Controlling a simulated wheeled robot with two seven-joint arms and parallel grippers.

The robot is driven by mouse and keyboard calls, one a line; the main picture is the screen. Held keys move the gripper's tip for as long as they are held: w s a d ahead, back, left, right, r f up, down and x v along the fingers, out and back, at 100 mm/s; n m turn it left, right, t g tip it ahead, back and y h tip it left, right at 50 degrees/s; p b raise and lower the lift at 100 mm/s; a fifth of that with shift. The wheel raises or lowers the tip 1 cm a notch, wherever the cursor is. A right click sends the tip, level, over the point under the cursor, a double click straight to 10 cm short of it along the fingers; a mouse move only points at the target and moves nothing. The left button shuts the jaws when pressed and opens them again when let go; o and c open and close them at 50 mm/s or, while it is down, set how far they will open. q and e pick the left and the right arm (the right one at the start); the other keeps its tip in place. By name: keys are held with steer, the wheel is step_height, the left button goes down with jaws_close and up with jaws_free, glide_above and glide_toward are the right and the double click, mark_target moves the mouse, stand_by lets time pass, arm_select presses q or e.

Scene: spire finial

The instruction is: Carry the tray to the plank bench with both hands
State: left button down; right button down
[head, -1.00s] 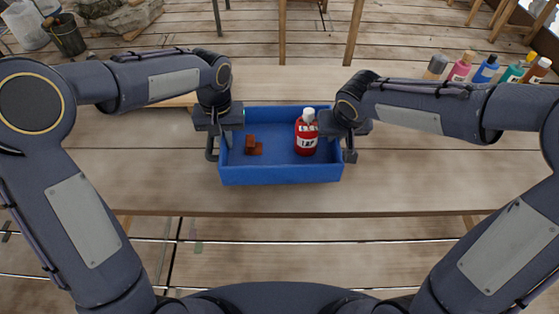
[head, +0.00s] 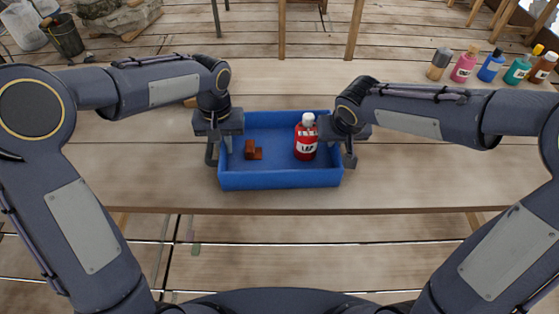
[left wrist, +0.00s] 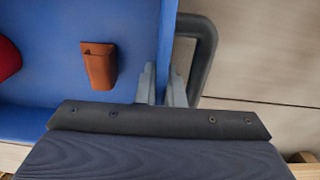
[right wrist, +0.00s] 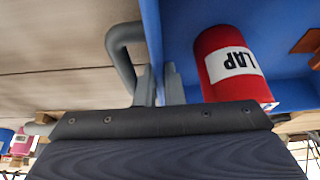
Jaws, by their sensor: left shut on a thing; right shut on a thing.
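The blue tray (head: 280,180) looks level above the plank bench (head: 150,175); I cannot tell whether its base touches the planks. A red bottle with a white cap (head: 306,145) stands inside it at the right, and a small red-brown piece (head: 252,152) lies at the left. My left gripper (head: 221,138) is shut on the tray's left end wall, beside a grey handle (left wrist: 205,55). My right gripper (head: 343,138) is shut on the right end wall, beside the other handle (right wrist: 122,50). The fingers straddle the walls in both wrist views.
Several coloured bottles (head: 490,66) stand at the bench's back right. The bench is clear to either side of the tray. Wooden legs (head: 355,30), a dark bucket (head: 68,38) and stones (head: 115,20) are beyond it on the plank floor.

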arm_select(q)
steer(key=c, duration=1.5)
jaws_free()
steer(key=shift+f, duration=0.1)
steer(key=shift+c, duration=0.2)
arm_select(e)
steer(key=c, duration=1.5)
jaws_free()
steer(key=shift+f, duration=0.1)
steer(key=shift+c, duration=0.2)
arm_select(q)
step_height(320, 180, up, 12)
steer(key=shift+f, duration=0.1)
arm_select(e)
steer(key=shift+s+r, duration=0.1)
steer(key=shift+r, duration=0.2)
steer(key=v, duration=1.1)
steer(key=shift+s+r, duration=0.15)
steer(key=shift+s, duration=0.05)
